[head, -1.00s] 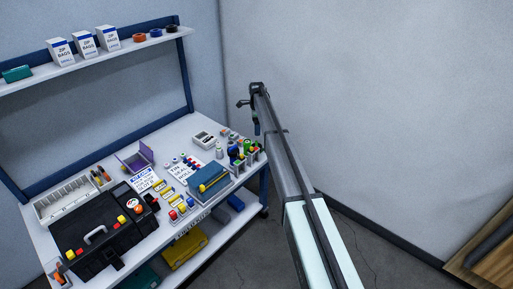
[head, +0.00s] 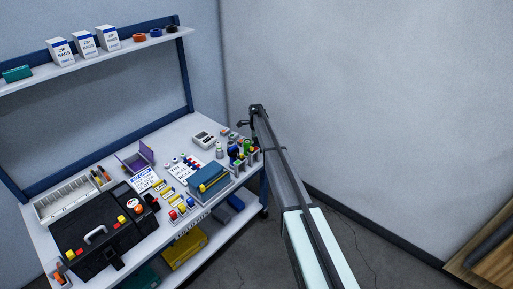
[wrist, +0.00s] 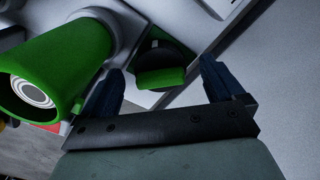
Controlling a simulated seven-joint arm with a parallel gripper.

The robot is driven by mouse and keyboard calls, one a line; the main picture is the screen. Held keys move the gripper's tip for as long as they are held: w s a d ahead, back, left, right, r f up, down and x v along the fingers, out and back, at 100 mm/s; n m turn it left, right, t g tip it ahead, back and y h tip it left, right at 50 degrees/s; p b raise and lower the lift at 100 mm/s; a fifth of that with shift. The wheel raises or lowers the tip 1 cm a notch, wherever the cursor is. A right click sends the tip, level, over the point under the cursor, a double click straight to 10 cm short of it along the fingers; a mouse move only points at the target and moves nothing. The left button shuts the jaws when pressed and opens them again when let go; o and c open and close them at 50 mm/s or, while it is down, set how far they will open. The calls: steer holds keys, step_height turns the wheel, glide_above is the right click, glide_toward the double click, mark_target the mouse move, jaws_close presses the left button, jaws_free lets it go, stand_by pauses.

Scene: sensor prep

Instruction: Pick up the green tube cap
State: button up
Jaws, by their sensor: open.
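In the wrist view, my gripper (wrist: 161,68) is open, with one dark blue finger on each side of a small round green-and-black piece (wrist: 160,78). This piece looks like the green tube cap and lies between the fingertips, not clamped. A larger green cylinder (wrist: 62,62) with a ringed white end is close to the camera, left of the left finger; I cannot tell its exact identity. In the head view, green tops show among the crowded tubes (head: 247,147) at the bench's right end, just below the end of my arm. My fingertips are not clear there.
The bench (head: 175,140) holds a black toolbox (head: 85,235), a blue box (head: 208,182) and a purple open box (head: 137,158) to the left of the tubes. A shelf (head: 100,55) runs above the back. Open floor lies right of the bench.

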steer(key=shift+f, duration=0.2)
steer(key=c, duration=1.1)
steer(key=shift+o, duration=0.2)
steer(key=shift+r, duration=0.15)
step_height(320, 180, up, 8)
steer(key=shift+s+r, duration=0.1)
steer(key=shift+r, duration=0.05)
steer(key=s+a+r+n, duration=0.1)
steer(key=s+r, duration=0.1)
steer(key=s+a+r+n, duration=0.1)
steer(key=s+a+r, duration=0.1)
steer(key=s+a+r+n, duration=0.1)
steer(key=a+r, duration=0.1)
steer(key=r, duration=0.1)
steer(key=shift+s, duration=0.4)
steer(key=shift+f, duration=1.75)
